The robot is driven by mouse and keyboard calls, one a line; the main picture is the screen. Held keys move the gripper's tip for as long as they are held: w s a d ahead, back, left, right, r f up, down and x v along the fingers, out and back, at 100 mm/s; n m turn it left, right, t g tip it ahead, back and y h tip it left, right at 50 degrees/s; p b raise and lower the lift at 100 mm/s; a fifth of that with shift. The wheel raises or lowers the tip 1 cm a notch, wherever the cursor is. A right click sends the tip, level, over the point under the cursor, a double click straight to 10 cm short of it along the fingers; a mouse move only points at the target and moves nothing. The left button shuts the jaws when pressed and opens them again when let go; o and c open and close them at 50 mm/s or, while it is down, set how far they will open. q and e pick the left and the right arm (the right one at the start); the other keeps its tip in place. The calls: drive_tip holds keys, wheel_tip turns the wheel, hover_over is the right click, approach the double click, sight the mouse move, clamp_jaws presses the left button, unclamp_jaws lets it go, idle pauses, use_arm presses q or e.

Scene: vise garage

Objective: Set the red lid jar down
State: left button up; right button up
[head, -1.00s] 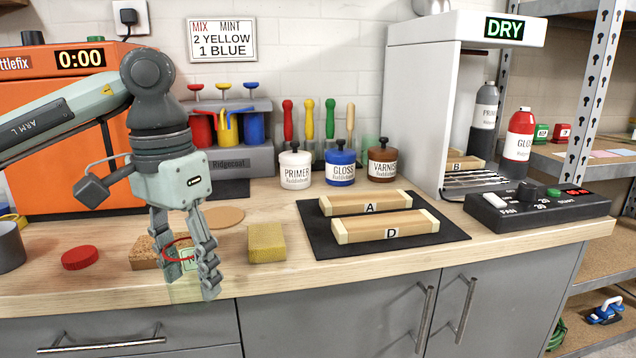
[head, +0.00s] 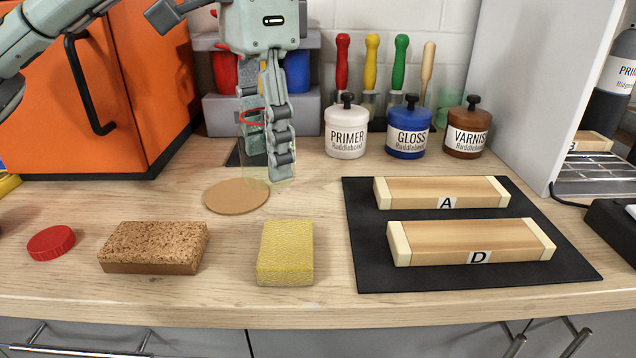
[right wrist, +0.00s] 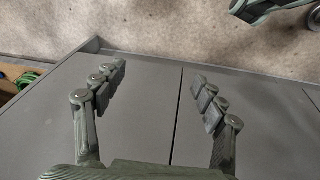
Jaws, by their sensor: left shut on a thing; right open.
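My left gripper (head: 268,140) points down in the head view, its fingers shut on a clear glass jar (head: 286,172) with a red ring near its top. The fingers hide much of the jar. The jar is upright over the back of the worktop, just behind a round tan disc (head: 237,197); I cannot tell whether its base touches the wood. A loose red lid (head: 51,243) lies flat at the left of the worktop. My right gripper (right wrist: 155,95) is open and empty in the right wrist view, in front of grey cabinet fronts.
A cork block (head: 154,246) and a yellow sponge (head: 285,252) lie near the front edge. A black mat (head: 372,268) holds wood pieces A and D. Primer (head: 346,128), gloss (head: 408,130) and varnish (head: 468,130) jars stand behind. An orange cabinet (head: 130,80) stands at left.

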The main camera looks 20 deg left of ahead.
use_arm(q)
drive_tip(key=w+d+f, duration=0.2)
drive_tip(key=w+d, duration=0.1)
drive_tip(key=shift+w+d+f+p, duration=0.15)
drive_tip(key=shift+w+f+p, duration=0.1)
drive_tip(key=shift+f+p, duration=0.05)
drive_tip(key=shift+w+d+f, duration=0.2)
drive_tip(key=shift+w+f, duration=0.05)
drive_tip(key=shift+f, duration=0.15)
wheel_tip(320, 180, down, 3)
drive_tip(key=shift+f, duration=0.4)
use_arm(e)
wheel_tip(320, 180, down, 2)
drive_tip(key=shift+a, duration=0.1)
use_arm(q)
drive_tip(key=shift+f, duration=0.15)
drive_tip(key=o, duration=1.2)
drive_tip(key=shift+o, duration=0.4)
use_arm(e)
drive_tip(key=shift+w+r, duration=0.3)
drive_tip(key=shift+r, duration=0.35)
drive_tip(key=shift+s, duration=0.2)
